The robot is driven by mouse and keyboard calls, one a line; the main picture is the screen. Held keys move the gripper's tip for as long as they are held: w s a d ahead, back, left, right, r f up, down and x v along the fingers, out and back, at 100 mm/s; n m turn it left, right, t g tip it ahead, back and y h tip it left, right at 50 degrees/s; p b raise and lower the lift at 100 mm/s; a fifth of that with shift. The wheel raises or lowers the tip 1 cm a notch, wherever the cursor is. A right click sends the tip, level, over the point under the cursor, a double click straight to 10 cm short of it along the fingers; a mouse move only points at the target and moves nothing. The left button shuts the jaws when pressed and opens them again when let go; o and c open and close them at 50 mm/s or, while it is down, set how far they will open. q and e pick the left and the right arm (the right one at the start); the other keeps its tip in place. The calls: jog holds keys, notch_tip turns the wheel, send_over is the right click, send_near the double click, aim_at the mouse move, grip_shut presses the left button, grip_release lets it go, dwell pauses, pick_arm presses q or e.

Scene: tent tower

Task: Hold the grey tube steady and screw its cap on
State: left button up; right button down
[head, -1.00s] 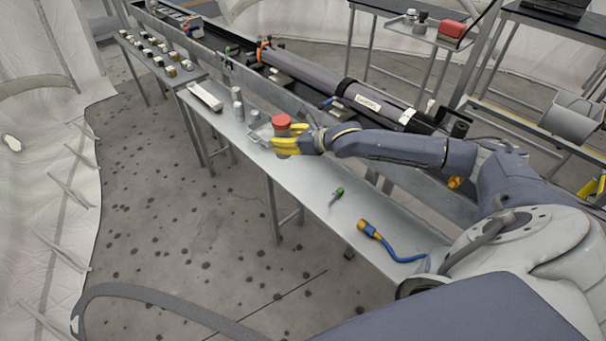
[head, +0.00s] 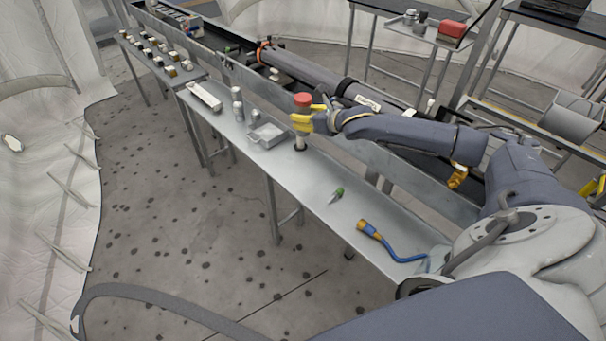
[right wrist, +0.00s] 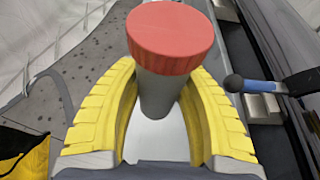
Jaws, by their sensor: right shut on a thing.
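The grey tube (head: 300,141) with a red cap (head: 303,99) on its top stands upright at the bench's far long edge. My right gripper (head: 304,123) reaches in from the right, its yellow fingers shut on the tube below the cap. In the right wrist view the grey tube (right wrist: 158,95) sits between the yellow fingers, with the red cap (right wrist: 171,35) nearest the camera. I cannot tell whether the tube's foot touches the bench or how tightly the cap sits. My left gripper is not in view.
A long black rail runs behind.

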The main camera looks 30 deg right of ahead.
notch_tip(320, 180, down, 16)
dwell(0.6)
jog(key=shift+f, duration=0.1)
jog(key=shift+f, duration=1.9)
jog(key=shift+f, duration=0.15)
jog(key=c, duration=0.8)
grip_release()
jog(key=shift+s, duration=0.15)
jog(key=v, duration=1.2)
